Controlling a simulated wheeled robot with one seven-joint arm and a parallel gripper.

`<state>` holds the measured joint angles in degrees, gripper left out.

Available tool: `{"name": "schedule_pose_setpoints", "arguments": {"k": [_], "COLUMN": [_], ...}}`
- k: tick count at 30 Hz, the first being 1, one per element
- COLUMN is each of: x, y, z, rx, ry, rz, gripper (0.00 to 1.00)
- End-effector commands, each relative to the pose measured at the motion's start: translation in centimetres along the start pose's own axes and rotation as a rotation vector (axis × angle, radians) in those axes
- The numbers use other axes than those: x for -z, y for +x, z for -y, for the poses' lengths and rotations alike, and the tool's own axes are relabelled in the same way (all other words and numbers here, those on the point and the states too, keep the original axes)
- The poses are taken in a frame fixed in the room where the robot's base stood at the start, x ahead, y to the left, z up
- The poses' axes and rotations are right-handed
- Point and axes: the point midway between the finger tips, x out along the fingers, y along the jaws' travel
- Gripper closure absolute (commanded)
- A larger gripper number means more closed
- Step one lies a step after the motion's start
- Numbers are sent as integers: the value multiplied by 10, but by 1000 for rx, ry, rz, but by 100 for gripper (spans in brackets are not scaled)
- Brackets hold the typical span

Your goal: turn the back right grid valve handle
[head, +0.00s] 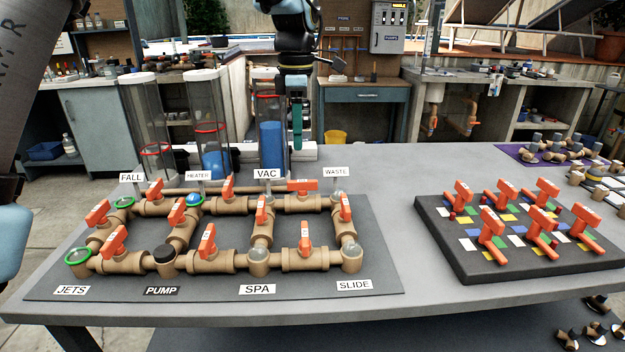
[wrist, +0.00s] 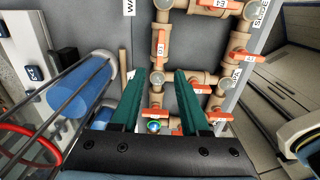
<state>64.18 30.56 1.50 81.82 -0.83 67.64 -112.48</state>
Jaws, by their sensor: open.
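The pipe grid lies on a dark board (head: 215,284) on the grey table, with several orange valve handles on its pipes. In the wrist view the handle (wrist: 160,42) shows just beyond the fingertips, lying along the pipe. My gripper (head: 297,148) hangs above the back of the grid, pointing down. In the wrist view its two teal fingers (wrist: 161,72) are open with nothing between the tips. The fingers do not appear to touch the handle.
A VAC sign (head: 267,173) and a WASTE sign (head: 336,171) stand at the back edge. Neighbouring handles (head: 262,209) (head: 346,207) are near. A black board (head: 462,262) with several orange handles lies right.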

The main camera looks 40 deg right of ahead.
Motion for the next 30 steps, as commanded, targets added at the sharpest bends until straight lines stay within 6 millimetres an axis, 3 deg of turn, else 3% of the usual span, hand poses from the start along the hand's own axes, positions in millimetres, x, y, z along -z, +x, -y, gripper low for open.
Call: {"name": "schedule_pose_setpoints", "arguments": {"k": [5,15,21,30], "x": [-7,-6,-6,-6], "y": [10,70,97,107], "z": [1,1,1,0], "rx": [3,4,2,-1], "ry": [-16,-15,-13,-14], "rz": [-2,-2,-2,0], "gripper": [55,55,55,55]}}
